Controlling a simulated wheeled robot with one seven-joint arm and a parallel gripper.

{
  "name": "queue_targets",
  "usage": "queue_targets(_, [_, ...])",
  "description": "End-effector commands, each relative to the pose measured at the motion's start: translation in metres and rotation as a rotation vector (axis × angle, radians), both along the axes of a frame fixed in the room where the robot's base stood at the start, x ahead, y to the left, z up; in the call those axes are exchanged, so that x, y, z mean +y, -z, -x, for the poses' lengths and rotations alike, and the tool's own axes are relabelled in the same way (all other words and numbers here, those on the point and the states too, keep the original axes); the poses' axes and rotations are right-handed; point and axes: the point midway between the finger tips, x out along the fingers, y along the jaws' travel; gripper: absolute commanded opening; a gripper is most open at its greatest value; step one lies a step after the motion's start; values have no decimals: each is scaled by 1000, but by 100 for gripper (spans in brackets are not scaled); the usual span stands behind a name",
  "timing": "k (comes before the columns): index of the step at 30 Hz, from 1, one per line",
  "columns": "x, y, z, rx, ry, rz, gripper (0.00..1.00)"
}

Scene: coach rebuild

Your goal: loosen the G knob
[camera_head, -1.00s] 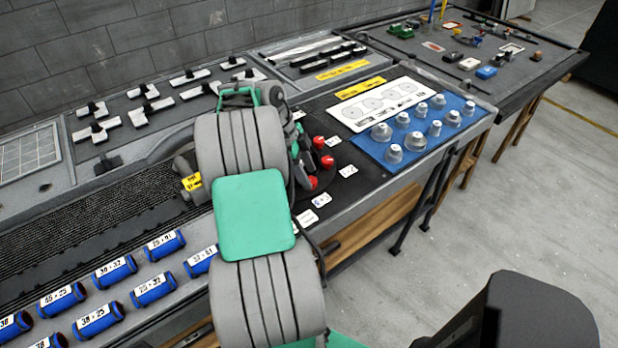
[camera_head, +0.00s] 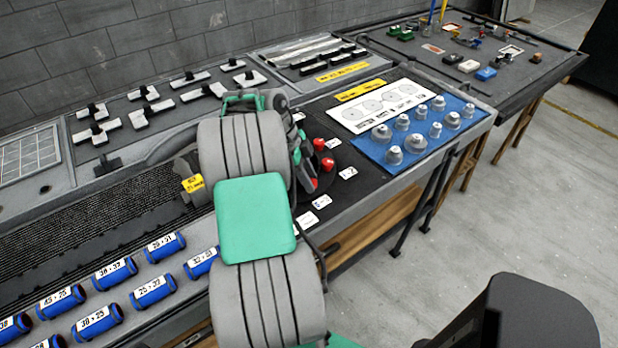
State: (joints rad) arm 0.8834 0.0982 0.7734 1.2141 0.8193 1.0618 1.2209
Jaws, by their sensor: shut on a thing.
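My gripper (camera_head: 304,175) is down at the left side of this group, mostly hidden behind my grey and green arm. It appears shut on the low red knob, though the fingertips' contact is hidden.
A blue mat (camera_head: 408,154) with several grey knobs lies to the right. Blue labelled cylinders (camera_head: 152,289) line the front left. Black-and-white handles (camera_head: 150,112) stand at the back. A second table (camera_head: 520,90) with small parts is at the far right.

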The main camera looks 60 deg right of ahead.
Motion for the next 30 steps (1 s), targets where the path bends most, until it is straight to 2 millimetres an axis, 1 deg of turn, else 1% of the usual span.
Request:
queue_targets(10, [0, 0, 0, -2, -12, 2, 0])
queue_targets(17, [0, 1, 0, -2, -86, 4, 0])
queue_targets(23, [1, 2, 0, -3, -224, 5, 0])
queue_targets(30, [2, 2, 1, -2, -445, 6, 0])
